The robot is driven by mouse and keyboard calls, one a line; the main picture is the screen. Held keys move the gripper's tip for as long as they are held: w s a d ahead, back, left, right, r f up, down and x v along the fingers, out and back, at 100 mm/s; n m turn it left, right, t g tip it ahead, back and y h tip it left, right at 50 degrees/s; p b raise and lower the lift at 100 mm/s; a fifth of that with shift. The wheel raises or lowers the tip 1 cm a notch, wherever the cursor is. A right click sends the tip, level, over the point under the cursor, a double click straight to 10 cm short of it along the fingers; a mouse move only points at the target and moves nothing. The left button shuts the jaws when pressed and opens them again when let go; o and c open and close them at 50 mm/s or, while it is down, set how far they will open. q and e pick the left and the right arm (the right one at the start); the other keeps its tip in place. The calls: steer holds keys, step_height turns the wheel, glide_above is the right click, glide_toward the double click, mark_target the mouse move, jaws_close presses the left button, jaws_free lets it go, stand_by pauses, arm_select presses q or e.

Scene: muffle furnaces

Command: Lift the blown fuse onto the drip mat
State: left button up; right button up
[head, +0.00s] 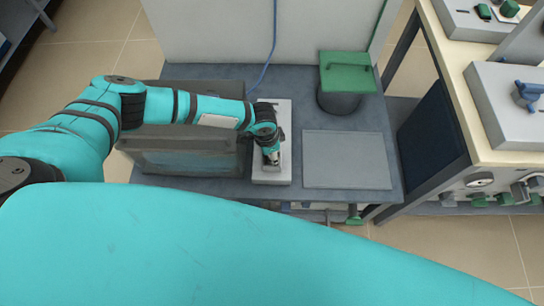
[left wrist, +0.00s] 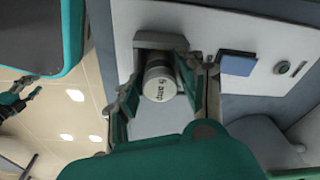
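A white cylindrical fuse (left wrist: 160,78) marked "5 amp" shows end-on in the left wrist view, at a dark slot in a pale panel box (head: 284,121). My left gripper (head: 273,158) reaches down over the front part of this box. In the left wrist view its two fingers (left wrist: 158,88) lie close against both sides of the fuse and appear shut on it. The fuse is hidden by the gripper in the head view. The drip mat (head: 347,160), a flat grey rectangle, lies bare to the right of the box.
A green-lidded dark bin (head: 346,80) stands behind the mat. A dark grey cabinet (head: 190,160) lies left of the box, under my left arm. A blue switch (left wrist: 237,63) sits on the panel beside the fuse. A workbench (head: 500,140) stands at the right.

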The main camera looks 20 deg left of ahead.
arm_select(q)
steer(key=c, duration=0.7)
jaws_close()
steer(key=shift+r, duration=0.15)
